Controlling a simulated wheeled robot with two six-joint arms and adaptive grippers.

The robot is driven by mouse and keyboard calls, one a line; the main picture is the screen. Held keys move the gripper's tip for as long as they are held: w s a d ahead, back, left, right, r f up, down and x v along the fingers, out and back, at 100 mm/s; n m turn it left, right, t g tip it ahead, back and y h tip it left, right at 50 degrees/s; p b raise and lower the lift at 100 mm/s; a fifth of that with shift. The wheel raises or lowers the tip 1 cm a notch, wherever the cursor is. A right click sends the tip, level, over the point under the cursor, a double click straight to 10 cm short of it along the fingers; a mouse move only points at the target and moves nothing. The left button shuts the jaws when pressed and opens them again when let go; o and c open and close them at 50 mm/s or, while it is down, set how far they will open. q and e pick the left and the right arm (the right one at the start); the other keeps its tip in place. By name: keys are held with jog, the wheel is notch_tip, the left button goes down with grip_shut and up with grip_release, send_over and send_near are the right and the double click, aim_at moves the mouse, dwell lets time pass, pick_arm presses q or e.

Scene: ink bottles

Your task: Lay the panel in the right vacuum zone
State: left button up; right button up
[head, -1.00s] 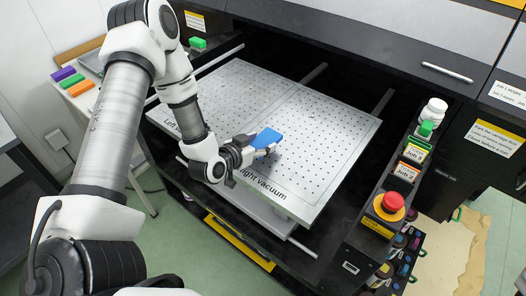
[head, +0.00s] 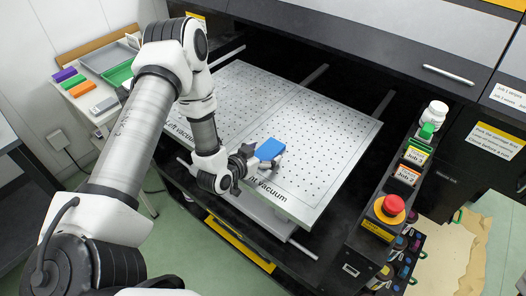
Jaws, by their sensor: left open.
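The blue panel (head: 270,149) rests on the perforated vacuum table (head: 330,150), near its front edge. It appears to lie flat, in the left front part of the right zone, close to the dividing line. The "Right vacuum" label is on the front edge below it, partly covered by my gripper. My left gripper (head: 259,163) is open at the panel's front left side, with its fingers at or very near the panel's edge; contact is hard to tell. My right gripper is not in view.
A control strip with a red stop button (head: 393,204) and a white bottle (head: 436,110) stands right of the table. A side table at left holds a grey tray (head: 100,65), a green tray (head: 118,73) and coloured blocks. Most of the right zone is bare.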

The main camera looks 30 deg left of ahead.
pick_arm(q)
jog(key=shift+s+r, duration=0.1)
jog(key=shift+r, duration=0.1)
jog(key=v, duration=1)
jog(key=shift+s+a+r, duration=0.1)
jog(key=shift+s+r, duration=0.1)
jog(key=shift+s, duration=0.1)
jog(key=shift+s+r, duration=0.2)
jog(key=shift+s, duration=0.3)
